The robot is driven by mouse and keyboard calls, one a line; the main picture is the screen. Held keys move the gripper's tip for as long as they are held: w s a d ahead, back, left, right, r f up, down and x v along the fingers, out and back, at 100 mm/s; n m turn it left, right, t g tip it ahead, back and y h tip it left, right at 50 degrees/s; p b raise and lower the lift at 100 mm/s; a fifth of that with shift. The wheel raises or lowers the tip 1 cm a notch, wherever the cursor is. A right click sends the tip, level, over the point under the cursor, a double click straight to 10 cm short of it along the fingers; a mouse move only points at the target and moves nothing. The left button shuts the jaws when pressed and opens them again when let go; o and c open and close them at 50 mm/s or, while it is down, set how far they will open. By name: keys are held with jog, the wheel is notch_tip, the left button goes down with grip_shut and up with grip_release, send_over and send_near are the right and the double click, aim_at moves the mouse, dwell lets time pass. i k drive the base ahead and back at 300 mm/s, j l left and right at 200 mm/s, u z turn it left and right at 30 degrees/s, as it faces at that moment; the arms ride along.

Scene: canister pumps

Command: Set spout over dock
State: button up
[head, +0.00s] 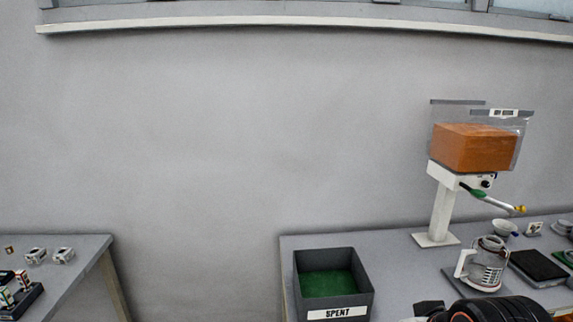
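A white pump stand (441,212) stands at the back of the right table. It carries a clear-walled hopper holding an orange-brown block (474,148). A thin arm, likely the spout (497,200), sticks out from its head to the lower right, with a green part near the head and a yellow tip. A clear jug (488,262) with a white handle stands on a dark grey pad (453,281) in front. A black slab (538,266) lies to its right; I cannot tell which piece is the dock. My gripper is not visible; only part of my arm shows at the bottom.
A grey bin labelled SPENT (334,285), with a green inside, stands at the right table's left end. A small white cup (504,228) sits behind the jug. A left table (80,250) holds small boxes. A gap separates the tables.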

aim_at(510, 210)
jog(key=l+z, duration=0.1)
jog(key=l, duration=0.6)
jog(key=l+z, duration=0.15)
jog(key=l, duration=0.55)
jog(key=i+l+z, duration=0.1)
jog(key=l, duration=0.6)
jog(key=i+l+z, duration=0.15)
jog(key=k+j+u, duration=0.15)
